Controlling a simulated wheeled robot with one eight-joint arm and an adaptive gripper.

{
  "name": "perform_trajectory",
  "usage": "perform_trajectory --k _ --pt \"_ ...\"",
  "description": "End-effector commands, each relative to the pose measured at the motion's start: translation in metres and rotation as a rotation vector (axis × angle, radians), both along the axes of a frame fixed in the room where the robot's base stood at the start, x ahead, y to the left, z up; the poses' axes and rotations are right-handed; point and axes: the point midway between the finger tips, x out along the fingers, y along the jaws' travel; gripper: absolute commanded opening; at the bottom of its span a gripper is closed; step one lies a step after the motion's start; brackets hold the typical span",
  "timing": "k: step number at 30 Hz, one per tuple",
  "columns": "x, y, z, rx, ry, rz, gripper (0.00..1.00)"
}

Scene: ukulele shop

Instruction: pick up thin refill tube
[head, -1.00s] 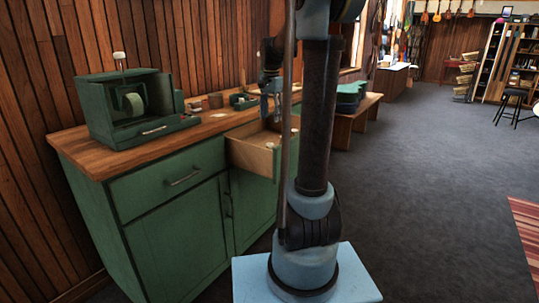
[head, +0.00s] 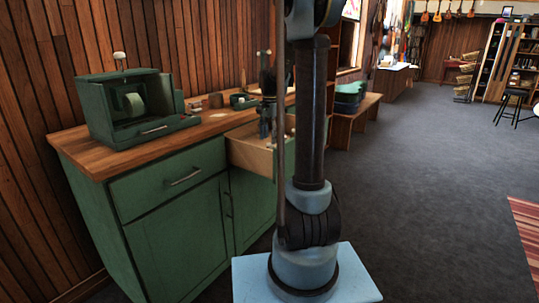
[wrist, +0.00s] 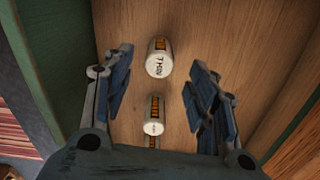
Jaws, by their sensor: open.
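In the wrist view, a white tube with an orange band and the word THIN (wrist: 158,62) is on the wooden drawer floor (wrist: 178,18). A similar white and orange tube (wrist: 153,114) is closer to my wrist; its label is not readable. My gripper (wrist: 161,66) is open and empty over the drawer, with one finger on each side of the tubes and apart from them. In the head view, my gripper (head: 267,122) is low at the open drawer (head: 250,156), partly behind my arm. The tubes cannot be made out in that view.
The drawer's walls stand close on both sides of my fingers.

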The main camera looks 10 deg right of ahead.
Motion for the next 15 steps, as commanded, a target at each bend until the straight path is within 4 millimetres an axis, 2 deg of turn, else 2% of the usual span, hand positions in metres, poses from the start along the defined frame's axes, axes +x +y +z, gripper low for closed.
perform_trajectory --k 10,15 --pt "0.000 0.000 -0.023 0.000 0.000 0.000 0.53" --pt "0.001 -0.001 -0.046 0.000 0.000 0.000 0.53"
